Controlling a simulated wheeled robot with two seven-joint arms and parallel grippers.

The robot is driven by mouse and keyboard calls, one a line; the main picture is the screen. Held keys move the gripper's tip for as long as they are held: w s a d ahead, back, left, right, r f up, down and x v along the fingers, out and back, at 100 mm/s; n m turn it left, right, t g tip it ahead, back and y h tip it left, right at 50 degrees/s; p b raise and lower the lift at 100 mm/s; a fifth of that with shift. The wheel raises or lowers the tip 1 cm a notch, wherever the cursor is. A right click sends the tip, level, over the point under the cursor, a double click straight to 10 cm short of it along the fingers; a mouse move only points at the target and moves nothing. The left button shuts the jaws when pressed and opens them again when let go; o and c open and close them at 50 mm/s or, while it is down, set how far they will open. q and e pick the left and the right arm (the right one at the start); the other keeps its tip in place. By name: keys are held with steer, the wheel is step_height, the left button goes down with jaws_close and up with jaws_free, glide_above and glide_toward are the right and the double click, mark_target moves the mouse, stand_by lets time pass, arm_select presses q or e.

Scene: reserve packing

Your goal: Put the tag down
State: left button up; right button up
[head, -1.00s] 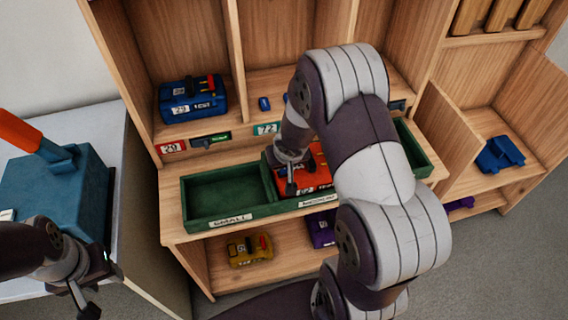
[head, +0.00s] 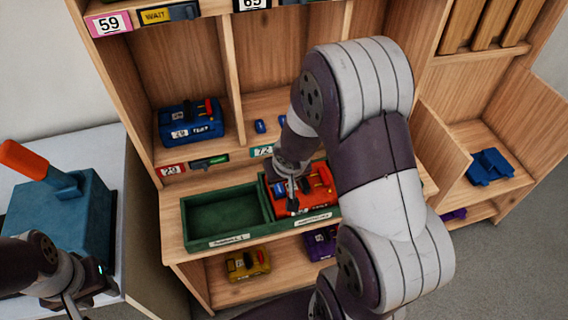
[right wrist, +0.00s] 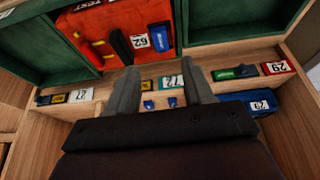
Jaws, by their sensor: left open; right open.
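A blue tag (right wrist: 160,38) with small lettering lies on the red case (right wrist: 115,32), beside its white 62 label, in the right wrist view. The red case also shows in the head view (head: 318,188), in a compartment of the green tray (head: 186,222). My right gripper (right wrist: 160,92) is open, with nothing between its fingers. In the head view it hangs over the left part of the red case, where its wrist hides some of the case. My left gripper (head: 82,300) is open and empty at the lower left, partly cut off by the frame edge.
The tray's left compartment is empty. Two small blue pieces (head: 260,126) stand on the shelf behind, near a blue case (head: 190,122). A yellow case (head: 247,264) and a purple case (head: 320,244) sit below. A teal box (head: 85,215) with an orange handle stands left.

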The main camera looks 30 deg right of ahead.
steer(key=s+a+r+n+g+y, duration=0.1)
steer(key=s+a+r+n+g, duration=0.1)
steer(key=s+a+r, duration=0.4)
steer(key=s+a+g, duration=0.1)
steer(key=s, duration=0.2)
steer(key=shift+s+r+n, duration=0.35)
steer(key=shift+n, duration=0.05)
stand_by(0.7)
